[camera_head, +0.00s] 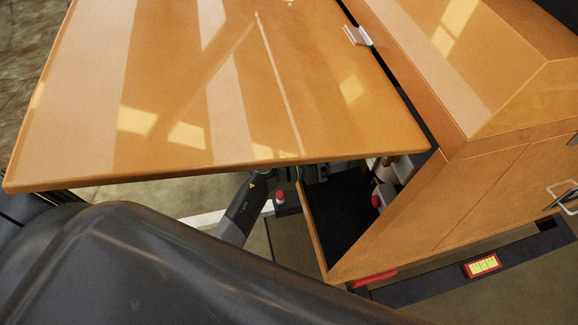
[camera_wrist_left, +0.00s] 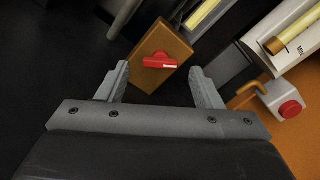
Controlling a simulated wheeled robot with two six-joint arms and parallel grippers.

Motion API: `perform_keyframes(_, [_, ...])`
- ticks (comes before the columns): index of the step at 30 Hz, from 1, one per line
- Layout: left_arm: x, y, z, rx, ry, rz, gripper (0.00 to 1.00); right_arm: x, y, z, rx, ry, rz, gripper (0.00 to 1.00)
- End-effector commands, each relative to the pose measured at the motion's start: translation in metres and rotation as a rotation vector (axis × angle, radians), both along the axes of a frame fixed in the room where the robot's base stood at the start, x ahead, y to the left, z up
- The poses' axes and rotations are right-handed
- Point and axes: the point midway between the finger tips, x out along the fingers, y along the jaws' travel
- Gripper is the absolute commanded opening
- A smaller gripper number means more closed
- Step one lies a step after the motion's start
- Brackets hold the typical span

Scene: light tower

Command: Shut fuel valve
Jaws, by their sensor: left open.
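The fuel valve's red handle (camera_wrist_left: 160,62) shows in the left wrist view on an orange-brown block (camera_wrist_left: 150,80). It lies roughly crosswise in the picture, just beyond and between my left fingertips. My left gripper (camera_wrist_left: 161,78) is open, with one finger at each side of the handle, and I see nothing held. Whether the fingers are level with the handle in depth I cannot tell. In the head view the valve is not clearly visible, and my left gripper is mostly hidden by the raised orange panel (camera_head: 200,90). My right gripper is not in view.
A white box with a red button (camera_wrist_left: 290,109) sits right of my left gripper, near a clear gauge tube (camera_wrist_left: 300,25). In the head view the open orange housing (camera_head: 400,220) has a dark interior. The raised panel overhangs my left arm closely.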

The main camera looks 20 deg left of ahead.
Motion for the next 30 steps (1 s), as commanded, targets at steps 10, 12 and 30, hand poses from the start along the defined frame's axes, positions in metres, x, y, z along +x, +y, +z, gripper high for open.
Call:
perform_keyframes(10, [-0.051,0.070,-0.005,0.007,0.001,0.000,0.60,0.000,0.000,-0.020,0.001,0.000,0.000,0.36])
perform_keyframes(12, [-0.061,0.083,-0.004,0.006,0.002,0.000,0.60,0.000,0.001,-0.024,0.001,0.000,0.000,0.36])
perform_keyframes(30, [-0.090,0.124,0.000,0.000,0.000,0.000,0.60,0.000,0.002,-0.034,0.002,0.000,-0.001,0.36])
